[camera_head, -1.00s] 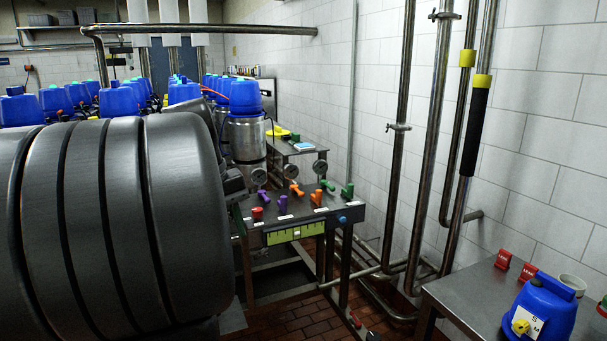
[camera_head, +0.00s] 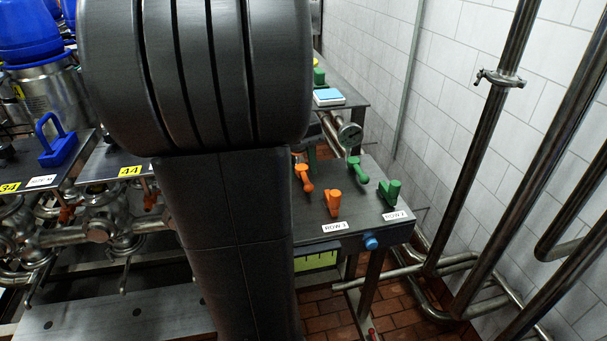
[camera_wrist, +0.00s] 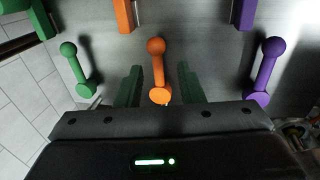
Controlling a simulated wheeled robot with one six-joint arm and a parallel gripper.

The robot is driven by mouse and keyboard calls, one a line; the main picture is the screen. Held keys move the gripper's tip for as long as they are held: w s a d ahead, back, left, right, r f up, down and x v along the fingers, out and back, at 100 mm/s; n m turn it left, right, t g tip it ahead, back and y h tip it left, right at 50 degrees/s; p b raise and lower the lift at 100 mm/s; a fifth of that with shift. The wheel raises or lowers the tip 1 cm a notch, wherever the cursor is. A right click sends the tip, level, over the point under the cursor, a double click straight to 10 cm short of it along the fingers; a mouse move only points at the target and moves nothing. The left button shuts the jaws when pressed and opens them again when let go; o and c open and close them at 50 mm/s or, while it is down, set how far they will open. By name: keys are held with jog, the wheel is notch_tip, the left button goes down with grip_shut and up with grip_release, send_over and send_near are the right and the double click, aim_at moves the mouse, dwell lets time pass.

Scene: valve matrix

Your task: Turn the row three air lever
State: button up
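In the wrist view my gripper (camera_wrist: 160,88) is open, its two dark green fingers apart on either side of an orange ball-ended lever (camera_wrist: 156,62). A gap shows on each side. The same orange lever shows in the head view (camera_head: 304,178), partly beside my arm. In front of it stands an orange block-shaped lever (camera_head: 333,203), by a small white label (camera_head: 334,226) that seems to read ROW 3, not sharply. No label tells which orange lever is the air one. My gripper is hidden behind my arm in the head view.
A green ball-ended lever (camera_wrist: 78,68) and a purple one (camera_wrist: 264,72) flank the orange one. A green block lever (camera_head: 390,193) stands at the panel's right. A pressure gauge (camera_head: 350,134) is behind the panel. Pipes (camera_head: 490,130) run along the white wall at right.

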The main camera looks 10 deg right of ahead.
aim_at(305, 178)
jog(key=shift+w+d+f, duration=0.3)
jog(key=shift+d+f, duration=0.05)
jog(key=shift+f, duration=0.35)
jog(key=shift+s+f, duration=0.1)
jog(key=shift+f, duration=0.45)
grip_shut()
